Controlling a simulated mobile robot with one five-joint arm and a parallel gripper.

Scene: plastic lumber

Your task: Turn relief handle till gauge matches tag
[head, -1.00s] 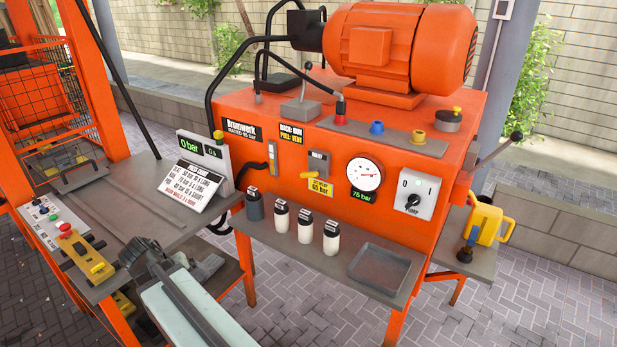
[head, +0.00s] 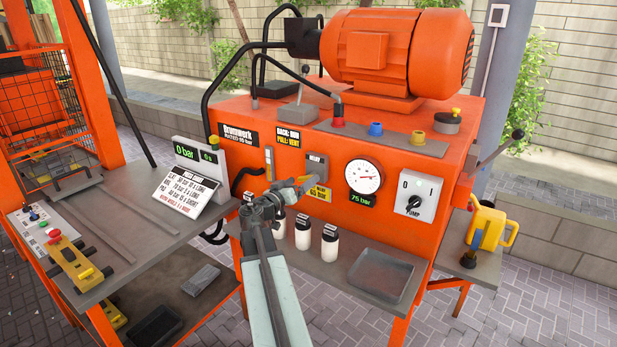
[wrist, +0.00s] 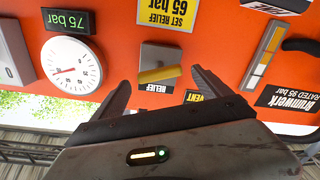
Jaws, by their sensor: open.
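The relief handle (wrist: 158,75) is a yellow lever on a grey block (head: 318,163) on the orange panel. It lies nearly level in the wrist view. My gripper (head: 302,183) is open in front of it; in the wrist view its fingers (wrist: 160,86) flank the lever with gaps on both sides. The gripper partly hides the lever in the head view. The yellow tag (head: 319,193) reads SET RELIEF 65 bar, also in the wrist view (wrist: 180,12). The round white gauge (head: 364,176) has a red needle. Its green readout (head: 362,197) shows 75 bar.
A pump switch (head: 415,195) is right of the gauge. White bottles (head: 303,232) and a grey tray (head: 381,273) stand on the shelf below. A display (head: 195,152) reading 0 bar is at left. The orange motor (head: 398,52) sits on top.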

